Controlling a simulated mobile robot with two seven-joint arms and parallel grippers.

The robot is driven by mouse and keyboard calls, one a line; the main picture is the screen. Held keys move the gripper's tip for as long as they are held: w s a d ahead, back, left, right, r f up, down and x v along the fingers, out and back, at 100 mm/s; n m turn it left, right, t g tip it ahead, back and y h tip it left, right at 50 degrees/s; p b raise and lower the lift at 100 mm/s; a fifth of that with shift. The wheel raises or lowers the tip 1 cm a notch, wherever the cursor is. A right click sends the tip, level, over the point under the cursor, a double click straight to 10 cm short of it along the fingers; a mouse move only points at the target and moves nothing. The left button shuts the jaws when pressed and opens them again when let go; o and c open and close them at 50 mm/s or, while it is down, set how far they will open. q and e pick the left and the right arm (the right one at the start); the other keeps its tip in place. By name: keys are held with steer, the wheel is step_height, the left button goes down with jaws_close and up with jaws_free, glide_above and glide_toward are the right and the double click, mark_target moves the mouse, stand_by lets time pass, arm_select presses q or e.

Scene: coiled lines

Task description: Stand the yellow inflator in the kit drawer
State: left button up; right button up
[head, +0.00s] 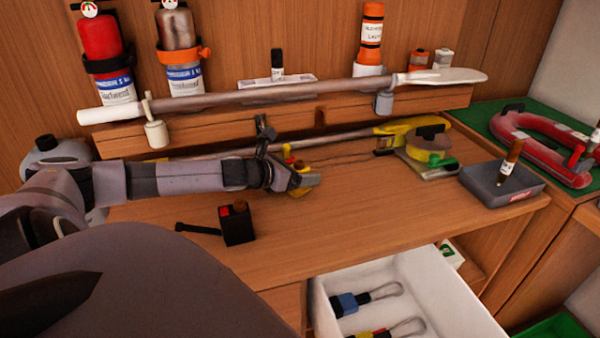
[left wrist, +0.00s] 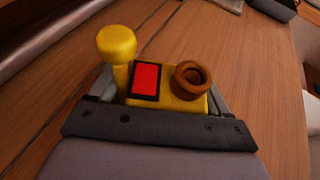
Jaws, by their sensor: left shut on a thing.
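My left gripper (head: 292,180) is shut on the yellow inflator (head: 307,181) above the bench's middle. In the left wrist view the inflator (left wrist: 185,103) sits between the fingers, with a round yellow knob, a red panel in a black frame and a brown ring on top. Its lower part is hidden by the gripper. The white kit drawer (head: 440,285) is pulled out at lower right, to the right of and nearer than the gripper. A blue-and-black looped tool (head: 365,298) and a yellow-red looped one (head: 385,331) lie in it. My right gripper is out of view.
A black box with a red panel (head: 237,225) and side handle stands on the bench in front of my arm. A yellow-headed pole (head: 405,128) and grey tray (head: 503,185) lie behind and right. Bare bench (head: 370,215) lies between inflator and drawer.

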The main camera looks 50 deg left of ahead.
arm_select(q)
steer(key=shift+f, duration=0.1)
steer(key=o, duration=1.1)
